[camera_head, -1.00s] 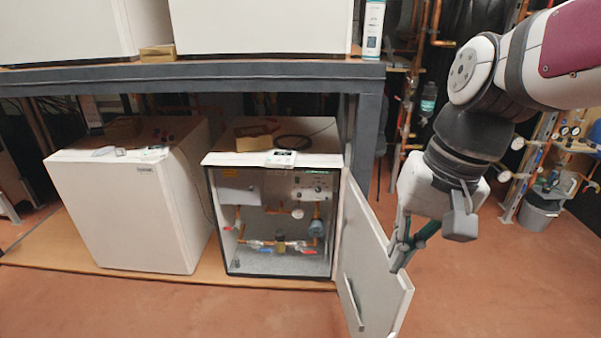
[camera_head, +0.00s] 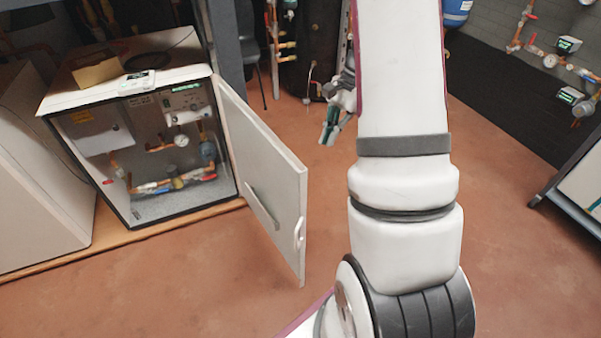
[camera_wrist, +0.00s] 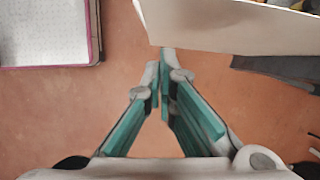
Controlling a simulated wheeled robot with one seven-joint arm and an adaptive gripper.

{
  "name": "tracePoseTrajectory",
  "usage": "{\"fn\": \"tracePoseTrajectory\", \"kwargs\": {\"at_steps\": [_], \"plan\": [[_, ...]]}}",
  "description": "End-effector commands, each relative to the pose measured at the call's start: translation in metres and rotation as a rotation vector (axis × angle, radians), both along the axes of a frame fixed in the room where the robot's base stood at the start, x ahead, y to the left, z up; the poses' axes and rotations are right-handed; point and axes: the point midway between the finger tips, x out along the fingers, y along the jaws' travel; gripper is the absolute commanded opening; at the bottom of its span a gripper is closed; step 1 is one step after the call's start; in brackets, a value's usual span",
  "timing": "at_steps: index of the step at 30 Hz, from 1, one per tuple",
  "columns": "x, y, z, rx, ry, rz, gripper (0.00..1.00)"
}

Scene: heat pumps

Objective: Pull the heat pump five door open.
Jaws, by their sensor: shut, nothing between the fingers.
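The heat pump (camera_head: 140,62) is a white box with its front open, showing pipes, valves and a gauge. Its door (camera_head: 270,150) is hinged at the right side of the box and stands swung well out into the room, with a handle on its face near the free edge. My gripper (camera_head: 326,138) is beyond the door, to its right, partly hidden by my arm. In the wrist view my gripper (camera_wrist: 165,62) is shut and empty. A pale panel edge (camera_wrist: 230,30), probably the door, lies just past the fingertips; I cannot tell whether they touch.
A second white box (camera_head: 35,170) stands at the left. A grey post (camera_head: 226,40) rises behind the open box. A blue tank (camera_head: 457,12) and wall piping are at the back right. The red floor right of the door is clear.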

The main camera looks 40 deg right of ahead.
Motion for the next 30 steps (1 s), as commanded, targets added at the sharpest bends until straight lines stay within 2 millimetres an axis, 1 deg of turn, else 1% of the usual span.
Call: {"fn": "tracePoseTrajectory", "kwargs": {"at_steps": [1,3,6,8,11,14,21,25,27,30], "plan": [[-0.001,-0.009,-0.014,0.005,0.016,-0.033,0.00],[-0.002,-0.017,-0.024,0.008,0.029,-0.065,0.00],[-0.002,-0.022,-0.031,0.010,0.037,-0.086,0.00],[-0.002,-0.021,-0.035,0.011,0.038,-0.090,0.00],[-0.002,-0.017,-0.045,0.012,0.039,-0.089,0.00],[-0.001,-0.011,-0.060,0.012,0.040,-0.086,0.00],[0.000,0.007,-0.104,0.012,0.040,-0.087,0.00],[0.001,0.016,-0.127,0.011,0.040,-0.086,0.00],[0.003,0.029,-0.123,0.011,0.036,-0.083,0.00],[0.004,0.041,-0.123,0.009,0.037,-0.083,0.00]]}}
